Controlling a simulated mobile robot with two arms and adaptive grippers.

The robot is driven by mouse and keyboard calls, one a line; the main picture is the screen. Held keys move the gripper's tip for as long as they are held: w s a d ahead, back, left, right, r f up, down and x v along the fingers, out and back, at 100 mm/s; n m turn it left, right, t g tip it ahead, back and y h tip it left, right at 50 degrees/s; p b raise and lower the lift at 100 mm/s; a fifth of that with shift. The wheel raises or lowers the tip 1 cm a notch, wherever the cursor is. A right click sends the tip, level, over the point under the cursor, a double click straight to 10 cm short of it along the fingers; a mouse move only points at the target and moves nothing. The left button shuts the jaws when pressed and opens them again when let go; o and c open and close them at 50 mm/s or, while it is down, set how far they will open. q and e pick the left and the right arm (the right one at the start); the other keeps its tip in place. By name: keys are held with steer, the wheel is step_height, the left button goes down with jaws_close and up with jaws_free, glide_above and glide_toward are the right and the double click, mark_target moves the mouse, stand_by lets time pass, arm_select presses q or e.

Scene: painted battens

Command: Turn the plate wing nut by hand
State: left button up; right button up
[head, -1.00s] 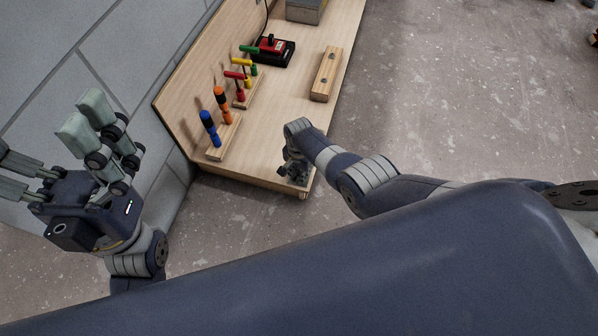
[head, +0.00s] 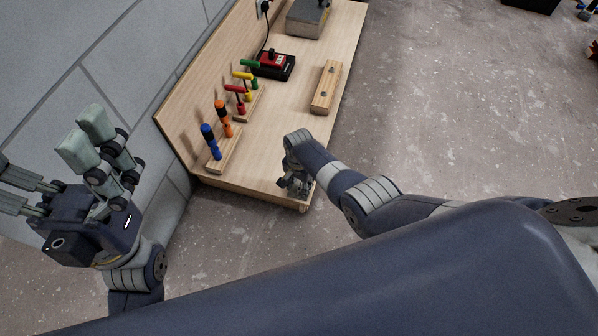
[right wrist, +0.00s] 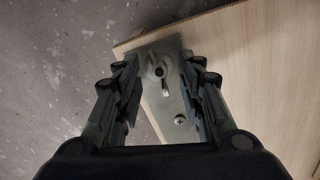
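The plate (right wrist: 152,55) is a grey metal strip at the corner of the wooden bench, seen in the right wrist view. The wing nut (right wrist: 165,88) sits on it around a dark round stud end, with one wing pointing down the picture. My right gripper (right wrist: 161,78) is open, one finger on each side of the wing nut; I cannot tell whether either touches it. In the head view my right gripper (head: 295,184) is over the near bench corner and hides the plate. My left gripper (head: 48,150) is open and empty, left of the bench.
The wooden bench (head: 270,145) carries racks with coloured-handled tools (head: 211,142), a red and black charger (head: 273,65), a wooden block with holes (head: 326,88) and a grey block (head: 308,20). A grey wall stands left.

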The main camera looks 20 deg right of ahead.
mark_target(299, 189)
step_height(299, 189, up, 11)
stand_by(0.7)
stand_by(0.4)
